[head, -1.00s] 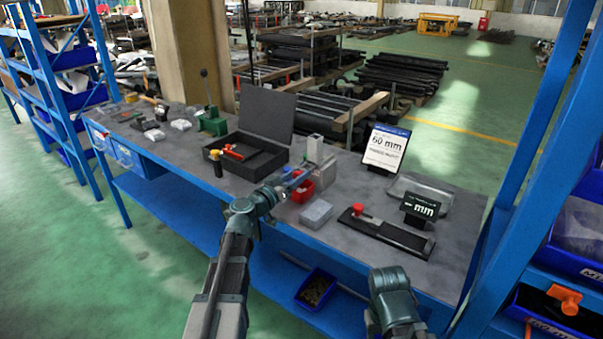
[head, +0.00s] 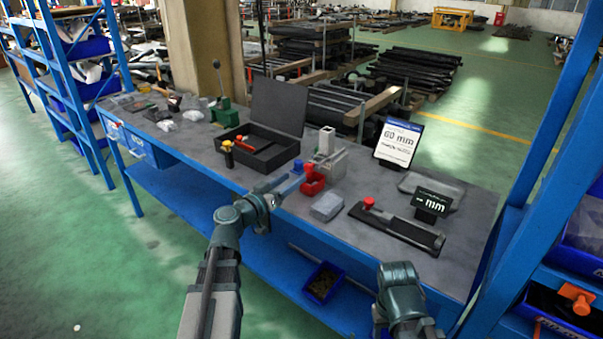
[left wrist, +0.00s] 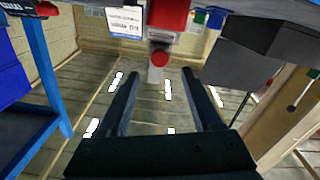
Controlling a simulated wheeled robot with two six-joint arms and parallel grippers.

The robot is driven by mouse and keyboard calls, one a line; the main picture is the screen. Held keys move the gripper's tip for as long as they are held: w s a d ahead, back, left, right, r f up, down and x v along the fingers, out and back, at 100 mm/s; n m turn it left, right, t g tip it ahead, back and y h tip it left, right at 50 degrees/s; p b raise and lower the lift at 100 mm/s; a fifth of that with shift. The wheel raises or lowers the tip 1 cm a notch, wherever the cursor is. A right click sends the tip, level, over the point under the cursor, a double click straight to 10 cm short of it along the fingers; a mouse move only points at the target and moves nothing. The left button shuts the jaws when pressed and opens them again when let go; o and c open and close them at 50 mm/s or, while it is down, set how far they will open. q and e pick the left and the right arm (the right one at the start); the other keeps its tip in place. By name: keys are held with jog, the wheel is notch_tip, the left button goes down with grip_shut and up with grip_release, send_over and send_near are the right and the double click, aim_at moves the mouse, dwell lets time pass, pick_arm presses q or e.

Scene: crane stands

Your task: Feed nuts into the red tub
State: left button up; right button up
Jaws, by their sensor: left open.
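The red tub (head: 313,184) stands near the front edge of the bench, beside a grey block-like fixture. My left gripper (head: 286,184) is at the bench's front edge, just left of the tub and apart from it. Its two fingers are spread and empty in the left wrist view (left wrist: 160,72). A red block-like shape lies ahead of them there; I cannot tell if it is the tub. A blue bin (head: 323,283) on the lower shelf holds small brownish pieces, too small to identify. Of my right arm only a link shows; its gripper is out of view.
An open black case (head: 262,152) stands left of the tub. Blue shelving posts stand at both sides.

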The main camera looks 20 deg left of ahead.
pick_arm(q)
jog(key=v, duration=0.6)
jog(key=shift+f, duration=0.1)
pick_arm(e)
jog(key=shift+s, duration=0.1)
